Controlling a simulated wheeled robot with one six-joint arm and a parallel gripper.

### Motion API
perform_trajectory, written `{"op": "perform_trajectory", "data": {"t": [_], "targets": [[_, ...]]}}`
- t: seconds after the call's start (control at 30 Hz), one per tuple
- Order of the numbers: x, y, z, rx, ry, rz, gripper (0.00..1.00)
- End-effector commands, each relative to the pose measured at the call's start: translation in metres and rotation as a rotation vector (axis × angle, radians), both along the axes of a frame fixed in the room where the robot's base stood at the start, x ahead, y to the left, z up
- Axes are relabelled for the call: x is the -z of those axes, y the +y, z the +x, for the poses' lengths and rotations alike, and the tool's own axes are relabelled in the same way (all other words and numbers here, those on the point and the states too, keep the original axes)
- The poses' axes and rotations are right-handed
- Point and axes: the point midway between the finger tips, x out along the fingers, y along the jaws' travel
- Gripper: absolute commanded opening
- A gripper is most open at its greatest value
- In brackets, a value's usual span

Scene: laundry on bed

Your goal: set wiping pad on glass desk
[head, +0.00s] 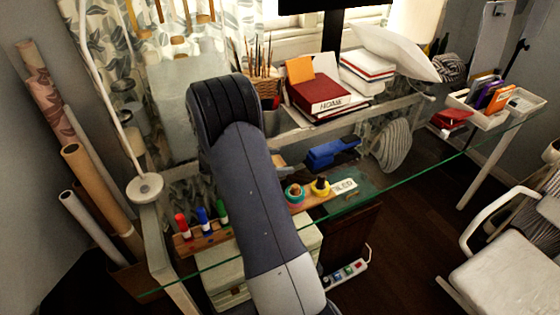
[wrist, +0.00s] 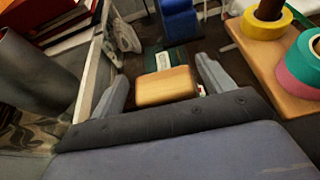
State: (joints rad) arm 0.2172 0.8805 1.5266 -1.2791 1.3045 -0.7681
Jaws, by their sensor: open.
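A block with a light wooden top (wrist: 167,87), which looks like the wiping pad, lies between the fingers of my open gripper (wrist: 164,88) in the wrist view. Gaps show on both sides of it, and its underside is hidden. In the head view only a small tan part (head: 279,160) shows beside my arm, probably the same block. My arm hides the gripper there. The glass desk (head: 440,149) is clear, with a green front edge, and the floor shows through it. I cannot tell whether the block touches the glass.
A blue object (head: 332,152) lies close by. A wooden board with tape rolls (head: 295,194) and coloured markers (head: 203,217) is near the front edge. Books (head: 322,99), a pillow (head: 395,52) and a white tray (head: 497,105) stand farther back and right.

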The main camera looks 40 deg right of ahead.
Motion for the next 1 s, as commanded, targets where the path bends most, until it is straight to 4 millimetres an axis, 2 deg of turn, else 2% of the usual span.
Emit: {"op": "perform_trajectory", "data": {"t": [0.3, 0.5, 0.7, 1.0], "targets": [[-0.025, 0.06, 0.017, -0.006, -0.004, 0.0, 0.76], [-0.038, 0.09, 0.024, -0.005, -0.002, 0.001, 0.76], [-0.043, 0.101, 0.026, -0.001, -0.001, 0.001, 0.76], [-0.043, 0.102, 0.026, -0.001, -0.001, 0.001, 0.76]]}}
